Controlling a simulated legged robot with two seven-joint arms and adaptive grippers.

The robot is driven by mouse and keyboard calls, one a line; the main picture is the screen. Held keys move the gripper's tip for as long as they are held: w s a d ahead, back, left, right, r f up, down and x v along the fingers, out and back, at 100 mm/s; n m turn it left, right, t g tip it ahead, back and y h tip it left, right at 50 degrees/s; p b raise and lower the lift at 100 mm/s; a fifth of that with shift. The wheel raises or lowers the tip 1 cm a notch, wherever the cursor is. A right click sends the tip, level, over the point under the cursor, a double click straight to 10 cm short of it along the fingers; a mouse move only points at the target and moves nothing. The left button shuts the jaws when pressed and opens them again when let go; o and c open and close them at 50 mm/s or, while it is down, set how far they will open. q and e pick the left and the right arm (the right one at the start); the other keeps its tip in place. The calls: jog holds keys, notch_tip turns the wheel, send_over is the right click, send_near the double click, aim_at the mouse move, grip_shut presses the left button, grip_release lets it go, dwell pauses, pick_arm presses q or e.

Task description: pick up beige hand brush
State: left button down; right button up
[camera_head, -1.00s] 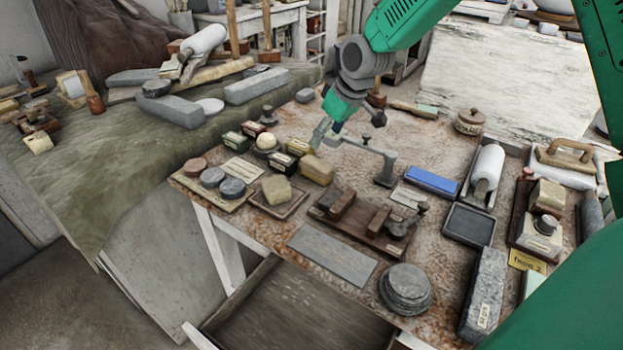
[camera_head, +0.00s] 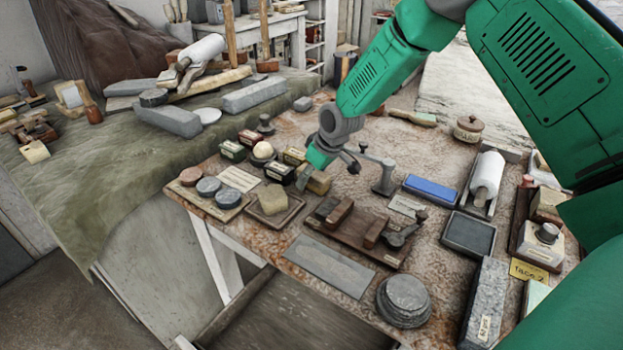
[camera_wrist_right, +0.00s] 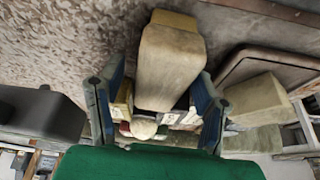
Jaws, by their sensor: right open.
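A beige, block-shaped piece (camera_head: 319,184), which I take for the hand brush, lies on the worktable, partly hidden by my right gripper (camera_head: 325,171). The gripper is open and holds nothing. I cannot tell whether the block has bristles. My left gripper is not in view.
Small labelled boxes (camera_head: 232,151) and a pale ball (camera_head: 262,150) stand close left of the gripper. A grey metal stand (camera_head: 384,178) is just right. A brush-like tool (camera_head: 413,117) lies at the back.

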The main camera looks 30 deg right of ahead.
jog(key=shift+w+d+f, duration=0.3)
jog(key=shift+d+f, duration=0.1)
jog(key=shift+f, duration=0.35)
jog(key=shift+s+a+r, duration=0.1)
jog(key=shift+a, duration=0.65)
jog(key=shift+s+d+f, duration=0.1)
jog(key=shift+d+f, duration=0.1)
jog(key=shift+d, duration=0.3)
grip_shut()
